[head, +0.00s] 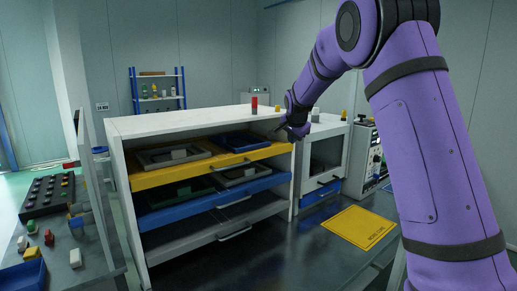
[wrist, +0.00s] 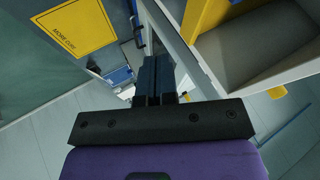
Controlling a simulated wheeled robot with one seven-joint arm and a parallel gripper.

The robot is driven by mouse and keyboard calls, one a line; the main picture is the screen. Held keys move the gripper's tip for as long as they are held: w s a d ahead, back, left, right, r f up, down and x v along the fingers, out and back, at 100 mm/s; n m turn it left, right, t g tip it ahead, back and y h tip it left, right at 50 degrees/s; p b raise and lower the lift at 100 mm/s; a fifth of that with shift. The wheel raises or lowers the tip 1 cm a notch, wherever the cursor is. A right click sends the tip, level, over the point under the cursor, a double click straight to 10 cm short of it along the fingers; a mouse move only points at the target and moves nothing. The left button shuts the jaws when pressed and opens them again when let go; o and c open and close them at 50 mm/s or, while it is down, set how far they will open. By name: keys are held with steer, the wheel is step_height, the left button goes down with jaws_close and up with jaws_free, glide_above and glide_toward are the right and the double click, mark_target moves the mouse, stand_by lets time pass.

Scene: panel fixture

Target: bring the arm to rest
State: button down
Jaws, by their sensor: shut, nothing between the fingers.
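My purple arm (head: 425,140) reaches in from the right and bends over toward the white cabinet. My gripper (head: 285,131) is at the cabinet's upper right front corner, beside the end of the yellow drawer (head: 200,167). In the wrist view the two dark fingers of my gripper (wrist: 157,62) lie together with nothing between them. The cabinet (head: 185,120) has its yellow, blue (head: 205,200) and grey (head: 222,222) drawers pulled out by some amount. I cannot tell whether the gripper touches the cabinet.
A yellow floor mat (head: 360,228) lies on the dark surface to the right. A white glass-fronted box (head: 326,155) and an instrument unit (head: 364,155) stand beside the cabinet. A red cylinder (head: 254,104) stands on top. A panel with black knobs (head: 46,193) is at the left.

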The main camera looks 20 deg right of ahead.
steer(key=s+a+r+n+y, duration=0.1)
steer(key=s+a+r+n, duration=0.15)
steer(key=s, duration=0.65)
steer(key=s+a+r+n, duration=0.2)
steer(key=s+r, duration=0.2)
steer(key=s, duration=0.5)
steer(key=s+a+r+n+y, duration=0.1)
steer(key=s+a+r+n, duration=0.15)
steer(key=s, duration=0.55)
steer(key=s+a+f+n+g, duration=0.1)
steer(key=s+a+f+n, duration=0.1)
steer(key=s, duration=1)
steer(key=s+a+f+n, duration=0.2)
steer(key=s+f+n, duration=0.1)
steer(key=s, duration=0.8)
steer(key=shift+s+a+f+n+g+y, duration=0.15)
steer(key=shift+s+n+g+y, duration=0.15)
steer(key=shift+s+n+g, duration=0.15)
steer(key=shift+w, duration=0.1)
